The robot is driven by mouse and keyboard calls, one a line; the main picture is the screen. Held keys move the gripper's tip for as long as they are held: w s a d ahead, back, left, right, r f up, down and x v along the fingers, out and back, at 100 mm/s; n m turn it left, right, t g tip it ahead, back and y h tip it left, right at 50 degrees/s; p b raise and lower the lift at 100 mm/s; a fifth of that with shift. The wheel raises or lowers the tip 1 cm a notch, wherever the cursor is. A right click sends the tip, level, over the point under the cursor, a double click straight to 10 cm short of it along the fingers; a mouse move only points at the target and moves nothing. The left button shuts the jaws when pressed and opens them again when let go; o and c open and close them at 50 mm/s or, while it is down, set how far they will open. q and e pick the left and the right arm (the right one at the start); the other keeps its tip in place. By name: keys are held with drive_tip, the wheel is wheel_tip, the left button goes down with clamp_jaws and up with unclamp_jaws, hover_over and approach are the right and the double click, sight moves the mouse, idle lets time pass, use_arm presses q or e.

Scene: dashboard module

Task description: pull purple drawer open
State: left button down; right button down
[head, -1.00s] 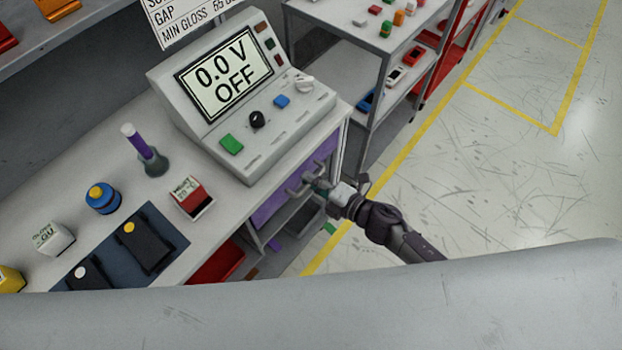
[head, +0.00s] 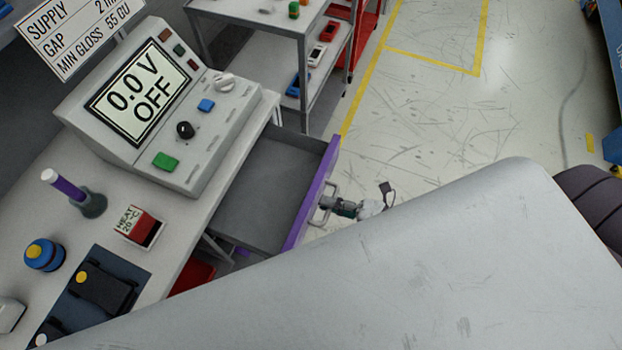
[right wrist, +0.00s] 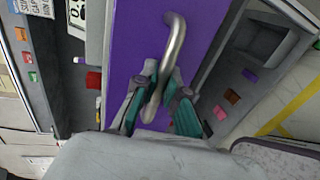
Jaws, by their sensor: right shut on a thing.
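The purple drawer (head: 312,196) is pulled out from under the bench, and its grey inside looks empty. Its purple front also fills the middle of the right wrist view (right wrist: 137,45). A metal bar handle (head: 325,203) stands on the front. My right gripper (head: 335,206) is at the handle on the outer side of the drawer. In the right wrist view, its teal-padded fingers (right wrist: 156,102) are on either side of the handle bar (right wrist: 174,48), shut on its lower part. My left gripper is not in view.
A grey power unit (head: 165,110) reading "0.0 V OFF" stands on the bench (head: 170,215) beside the drawer. A grey shelf cart (head: 262,20) is behind. The floor right of the drawer is clear. My own body hides the lower right.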

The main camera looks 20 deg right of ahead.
drive_tip(key=shift+v, duration=0.9)
drive_tip(key=shift+f, duration=0.2)
drive_tip(key=c, duration=1.2)
unclamp_jaws()
drive_tip(key=v, duration=1.2)
